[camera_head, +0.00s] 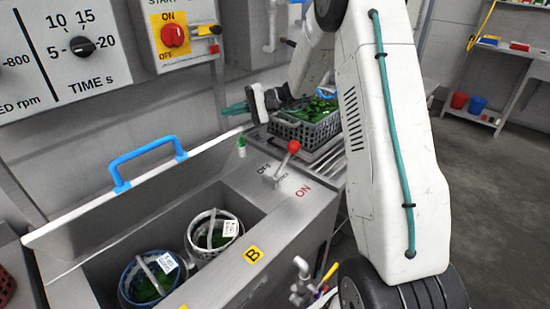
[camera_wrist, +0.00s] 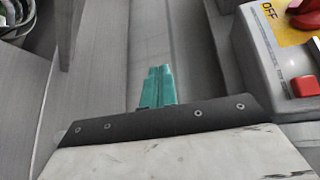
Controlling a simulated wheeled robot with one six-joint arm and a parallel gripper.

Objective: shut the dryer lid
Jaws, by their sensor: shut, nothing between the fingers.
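The dryer lid (camera_head: 95,215) stands open, tilted up at the back of the steel tub, with a blue handle (camera_head: 147,160) on its upper edge. Below it in the open tub are two baskets of greens, one white-rimmed (camera_head: 229,228) and one blue (camera_head: 135,285), each with a white tag. My gripper (camera_head: 232,108) is to the right of the lid, beyond its right end and near the wall, apart from the handle. Its teal fingers are together and empty; they also show in the wrist view (camera_wrist: 158,86). The lid is not recognisable in the wrist view.
A red-knobbed lever (camera_head: 293,147) marked OFF and ON stands on the tub's right ledge. A dark crate of greens (camera_head: 305,125) sits behind it, below my arm. A control box with a red knob (camera_head: 173,36) and a dial panel (camera_head: 82,46) are on the wall.

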